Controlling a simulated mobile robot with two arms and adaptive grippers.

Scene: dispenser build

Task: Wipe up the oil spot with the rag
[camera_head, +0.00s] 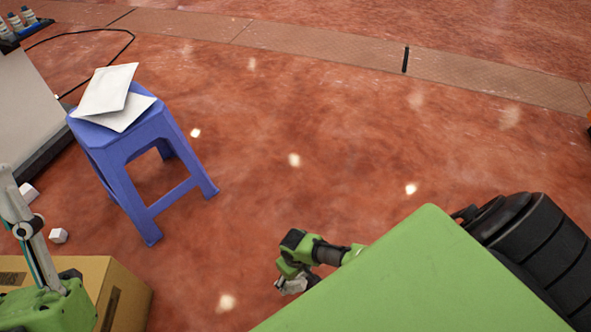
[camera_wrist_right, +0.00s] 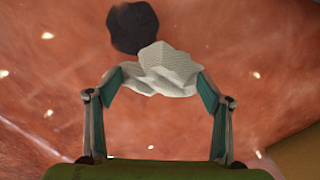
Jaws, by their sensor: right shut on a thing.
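A white, crumpled rag (camera_wrist_right: 165,75) is gripped between the fingers of my right gripper (camera_wrist_right: 160,82) in the right wrist view. The dark oil spot (camera_wrist_right: 133,22) lies on the red floor just beyond the rag, whose top edge overlaps the spot's lower edge in this view. I cannot tell whether the rag touches the floor. In the head view my right gripper (camera_head: 290,284) hangs low over the floor with a bit of the rag showing; the oil spot is not visible there. Part of my left gripper (camera_head: 27,228) shows at the left edge, its opening unclear.
A blue stool (camera_head: 150,200) with white sheets (camera_head: 107,90) on it stands at the left. A cardboard box (camera_head: 122,295) is at the lower left, near small white pieces (camera_head: 58,236) on the floor. The middle floor is clear. A dark cable (camera_head: 95,30) lies at the upper left.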

